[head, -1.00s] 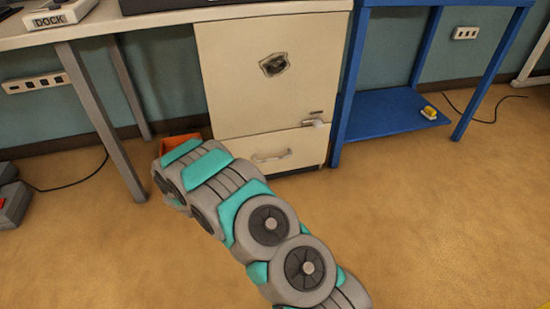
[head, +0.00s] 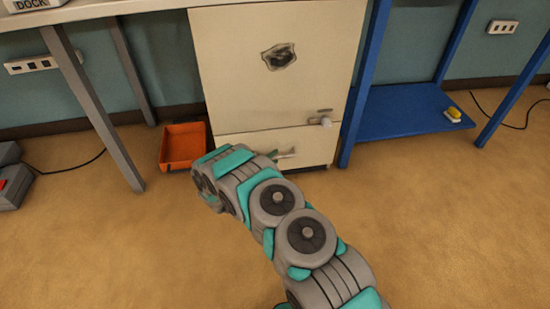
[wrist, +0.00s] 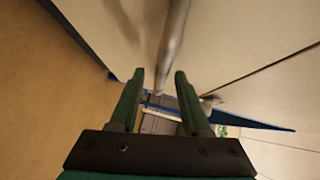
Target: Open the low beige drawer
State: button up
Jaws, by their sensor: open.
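The low beige drawer (head: 315,150) is at the bottom of the beige cabinet, and its front looks flush. My arm covers its left part in the head view. Its pale bar handle (head: 287,153) is partly hidden behind my gripper. In the wrist view, the handle (wrist: 173,40) is a blurred grey bar, close to the camera, ending between the fingertips. My gripper (wrist: 158,82) is open, with its two dark green fingers on either side of the line of the bar. I cannot tell whether they touch it.
An orange bin (head: 183,146) stands on the floor left of the cabinet. A blue shelf frame (head: 400,125) stands close on the right. The floor in front is clear.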

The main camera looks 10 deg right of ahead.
jog(key=shift+w+d, duration=0.45)
jog(key=shift+w, duration=0.05)
jog(key=shift+f, duration=0.1)
grip_shut()
dwell(1.1)
